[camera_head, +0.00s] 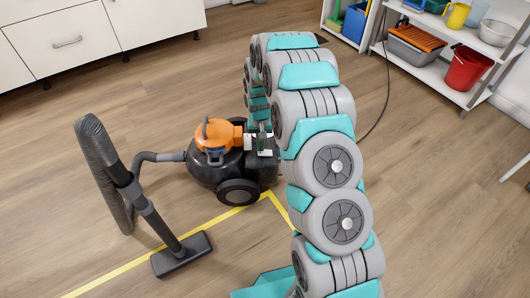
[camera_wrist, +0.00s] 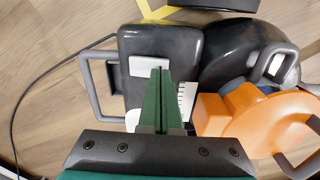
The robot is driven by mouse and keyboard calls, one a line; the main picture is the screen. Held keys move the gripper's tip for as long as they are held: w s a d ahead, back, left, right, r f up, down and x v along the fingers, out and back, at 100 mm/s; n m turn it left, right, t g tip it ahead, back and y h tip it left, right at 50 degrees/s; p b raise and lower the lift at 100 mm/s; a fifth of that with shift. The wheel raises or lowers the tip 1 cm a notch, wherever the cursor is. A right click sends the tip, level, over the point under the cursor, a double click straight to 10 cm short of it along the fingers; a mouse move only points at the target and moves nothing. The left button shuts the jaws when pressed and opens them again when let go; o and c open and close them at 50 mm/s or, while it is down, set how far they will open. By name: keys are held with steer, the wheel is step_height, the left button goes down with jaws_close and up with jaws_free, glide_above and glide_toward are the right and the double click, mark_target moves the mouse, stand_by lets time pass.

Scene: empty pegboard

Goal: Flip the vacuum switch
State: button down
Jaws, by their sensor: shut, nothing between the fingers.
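The vacuum (camera_head: 207,174) stands on the wood floor in the head view, with a black body, an orange top and a dark wheel. Its hose and floor nozzle are at the left. My gripper (camera_head: 263,130) is over the right end of the vacuum. In the wrist view the green fingers (camera_wrist: 160,74) are shut and empty. Their tips overlap the lower edge of a white rectangular piece (camera_wrist: 149,66), which may be the switch, on the black housing (camera_wrist: 158,38). I cannot tell whether they touch it. The fingers partly hide a white marked scale (camera_wrist: 187,97) and the housing.
The orange top (camera_wrist: 262,120) and a grey handle (camera_wrist: 90,88) flank the fingers. A dark cord (camera_head: 381,105) runs along the floor. White cabinets (camera_head: 60,40) and a shelf (camera_head: 433,76) with a red bucket (camera_head: 468,70) stand behind.

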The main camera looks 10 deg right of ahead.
steer(key=shift+f, duration=0.65)
steer(key=shift+r, duration=0.15)
steer(key=shift+r+p, duration=0.55)
steer(key=shift+r, duration=2.85)
